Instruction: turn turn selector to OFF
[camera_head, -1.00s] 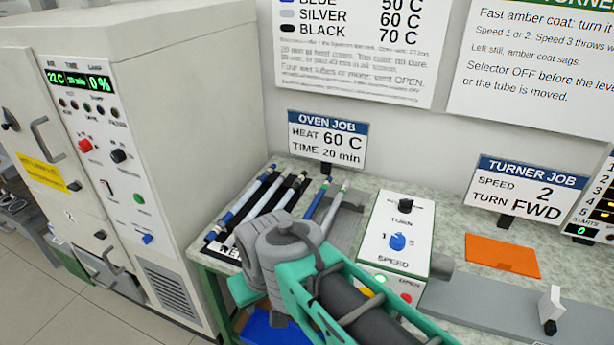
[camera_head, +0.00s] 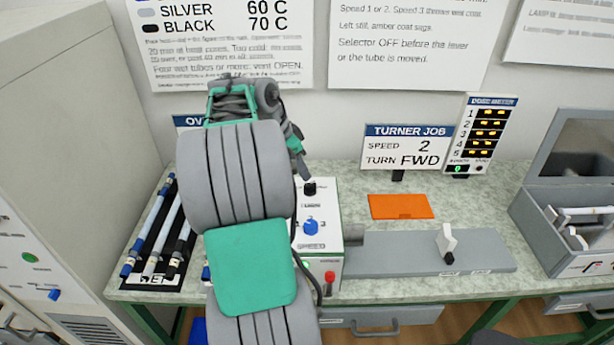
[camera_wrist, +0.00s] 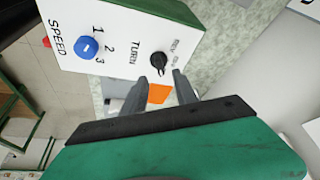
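The turn selector is a small black knob (camera_head: 310,188) near the top of the white turner panel (camera_head: 327,205), above the word TURN. In the wrist view the black knob (camera_wrist: 158,62) is just ahead of the gap between my fingertips; I cannot tell contact. Its pointer direction and small labels are too blurred to read surely. My gripper (camera_wrist: 161,78) is open, with two grey fingers spread and nothing between them. In the head view my arm hides the panel's left side.
The blue speed knob (camera_head: 311,227) and a red button (camera_head: 330,277) are on the same box. A white lever (camera_head: 446,243) stands on the grey base to the right. Rods lie on the rack (camera_head: 172,284) at left. An orange mat (camera_head: 401,206) lies behind the base.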

